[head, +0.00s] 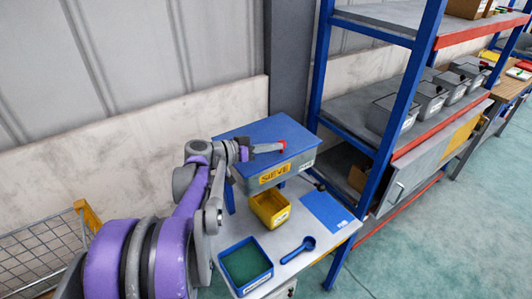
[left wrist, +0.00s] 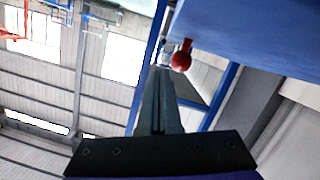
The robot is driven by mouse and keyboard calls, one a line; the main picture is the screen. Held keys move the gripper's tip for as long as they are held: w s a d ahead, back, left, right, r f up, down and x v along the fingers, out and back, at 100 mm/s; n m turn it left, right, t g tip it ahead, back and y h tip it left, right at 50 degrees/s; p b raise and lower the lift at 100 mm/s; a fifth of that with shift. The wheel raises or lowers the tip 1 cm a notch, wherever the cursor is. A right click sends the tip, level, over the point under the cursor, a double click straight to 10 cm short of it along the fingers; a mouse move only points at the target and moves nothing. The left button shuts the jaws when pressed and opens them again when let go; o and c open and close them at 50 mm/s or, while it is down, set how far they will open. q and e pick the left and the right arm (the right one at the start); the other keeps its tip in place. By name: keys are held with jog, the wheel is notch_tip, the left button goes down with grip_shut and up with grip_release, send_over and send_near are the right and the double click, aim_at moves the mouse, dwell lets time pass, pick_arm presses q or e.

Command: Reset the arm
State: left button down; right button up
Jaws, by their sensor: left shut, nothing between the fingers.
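My left arm comes in from the left in the head view. Its gripper (head: 268,148) is at the top of the blue and grey box marked SIEVE (head: 262,174), in front of its upper face; I cannot tell whether it touches. In the left wrist view the gripper's fingers (left wrist: 160,100) are together with nothing between them. A red ball-shaped knob (left wrist: 181,61) shows just past the fingertips, beside a blue surface (left wrist: 250,30). My right gripper is not in view.
Below the sieve box, a yellow bin (head: 271,207), a green-filled blue tray (head: 246,266), a blue scoop (head: 300,250) and a blue sheet (head: 327,211) are on the grey table (head: 318,243). Blue-framed shelves with grey bins (head: 392,115) stand right. A wire cage (head: 45,256) stands left. Floor at right is clear.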

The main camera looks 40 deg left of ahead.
pick_arm(q)
jog(key=v, duration=0.3)
jog(key=b+v, duration=0.1)
jog(key=v, duration=0.5)
jog(key=shift+s+d+f, duration=0.15)
jog(key=shift+d, duration=0.25)
jog(key=shift+s+a, duration=0.1)
jog(key=shift+s, duration=0.1)
jog(key=shift+a, duration=0.1)
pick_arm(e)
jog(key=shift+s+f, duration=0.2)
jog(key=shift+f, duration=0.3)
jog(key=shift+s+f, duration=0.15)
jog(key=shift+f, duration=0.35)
